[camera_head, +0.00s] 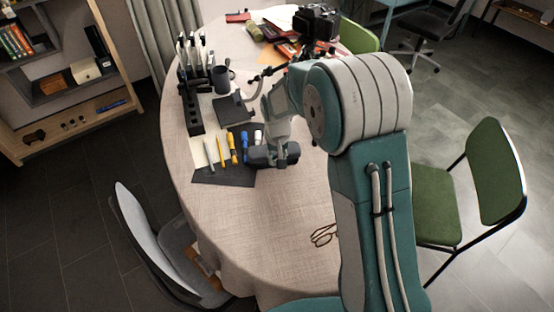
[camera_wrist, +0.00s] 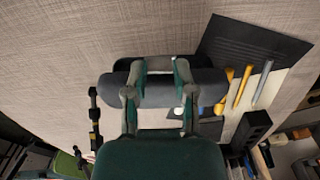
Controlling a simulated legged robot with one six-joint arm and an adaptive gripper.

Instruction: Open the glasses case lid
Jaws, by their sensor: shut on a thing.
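The glasses case (camera_head: 260,157) is a dark grey rounded case on the table, beside the black mat with pens. In the wrist view the case (camera_wrist: 208,88) lies crosswise under my gripper (camera_wrist: 160,65), with two rounded dark parts, one behind the other. My gripper (camera_head: 282,146) reaches down to the case in the head view. Its two fingers straddle the middle of the case and are shut on it. Whether they hold the lid or the body, and how far the lid stands open, I cannot tell. My palm and arm hide part of the case.
Pens and markers (camera_head: 232,145) lie on the black mat (camera_head: 220,178) left of the case. A dark rack (camera_head: 195,115), a mug (camera_head: 222,79) and a tripod (camera_wrist: 95,125) stand nearby. Eyeglasses (camera_head: 322,235) lie near the front. The table's left front (camera_head: 230,220) is clear.

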